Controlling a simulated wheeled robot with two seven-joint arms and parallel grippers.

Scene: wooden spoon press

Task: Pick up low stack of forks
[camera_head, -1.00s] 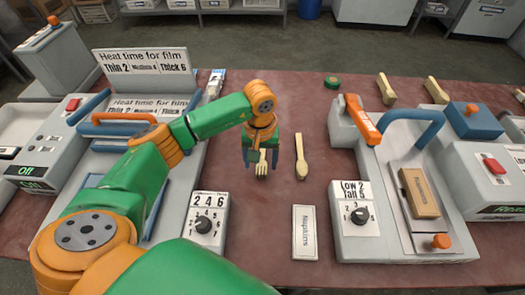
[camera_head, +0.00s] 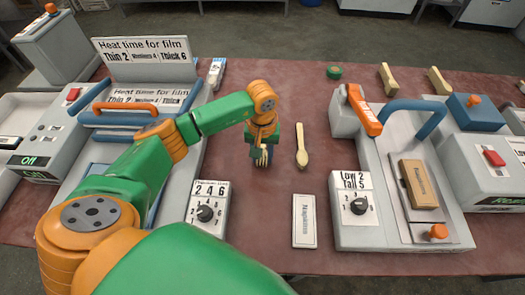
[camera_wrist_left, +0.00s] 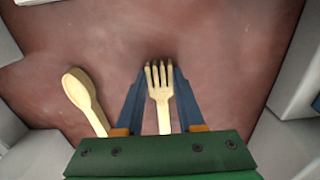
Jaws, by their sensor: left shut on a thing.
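The low stack of forks (camera_head: 264,158), pale wooden, is at the middle of the table, under my left arm. In the left wrist view the fork stack (camera_wrist_left: 158,75) lies between the two blue fingers with its tines pointing away. My left gripper (camera_head: 260,150) is shut on it, with a finger along each side. From above I cannot tell how far the forks are off the table. A wooden spoon (camera_head: 302,147) lies just right of them, also seen at the left of the wrist view (camera_wrist_left: 83,95). My right gripper is not in view.
A napkins packet (camera_head: 304,222) lies in front of the spoon. A dial box (camera_head: 208,212) stands front left. The press with a blue handle (camera_head: 418,118) stands right, a sealer with an orange handle (camera_head: 125,107) left. More wooden pieces (camera_head: 388,79) lie at the back.

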